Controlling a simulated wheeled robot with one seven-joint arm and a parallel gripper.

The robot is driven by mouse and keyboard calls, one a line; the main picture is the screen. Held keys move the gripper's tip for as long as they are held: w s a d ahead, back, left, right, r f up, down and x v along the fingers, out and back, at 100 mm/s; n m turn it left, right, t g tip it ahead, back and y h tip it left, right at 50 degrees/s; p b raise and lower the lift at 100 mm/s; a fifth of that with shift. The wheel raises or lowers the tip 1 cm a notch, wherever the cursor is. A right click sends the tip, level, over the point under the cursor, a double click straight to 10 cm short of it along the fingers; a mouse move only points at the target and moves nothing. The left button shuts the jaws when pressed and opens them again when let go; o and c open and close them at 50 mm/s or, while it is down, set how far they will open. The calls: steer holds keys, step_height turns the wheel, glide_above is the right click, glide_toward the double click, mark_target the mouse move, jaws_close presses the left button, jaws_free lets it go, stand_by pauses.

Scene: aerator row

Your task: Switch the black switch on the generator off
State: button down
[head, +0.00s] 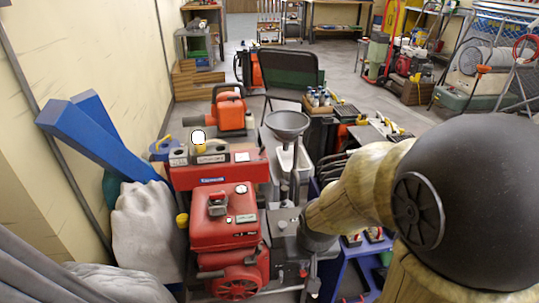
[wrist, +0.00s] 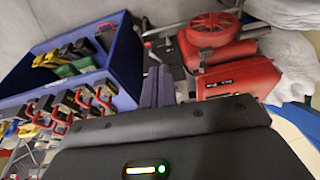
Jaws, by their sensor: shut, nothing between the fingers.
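The red generator (head: 225,215) stands on the floor left of centre in the head view, with a round red cover low at its front. It also shows upper right in the wrist view (wrist: 237,78). A grey unit (head: 284,232) adjoins its right side. I cannot make out the black switch with certainty in either view. Whether the fingertips touch anything is unclear.
A blue bin of clamps and tools (wrist: 85,62) lies close left of my gripper in the wrist view. A grey sack (head: 145,225) and blue beams (head: 100,135) are left of the generator. A grey funnel (head: 288,123) stands behind. Open floor lies farther back.

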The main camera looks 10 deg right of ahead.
steer(key=w+f+m+t+b, duration=0.2)
steer(key=w+m+t, duration=0.15)
steer(key=w, duration=0.85)
steer(key=m+t+y+b, duration=0.45)
steer(key=m+t, duration=0.75)
steer(key=m, duration=0.5)
glide_toward(261, 151)
steer(key=s+d, duration=0.2)
steer(key=d, duration=0.1)
steer(key=shift+w+d+f+h, duration=0.2)
steer(key=shift+h, duration=0.05)
steer(key=b+x, duration=0.4)
steer(key=x, duration=0.6)
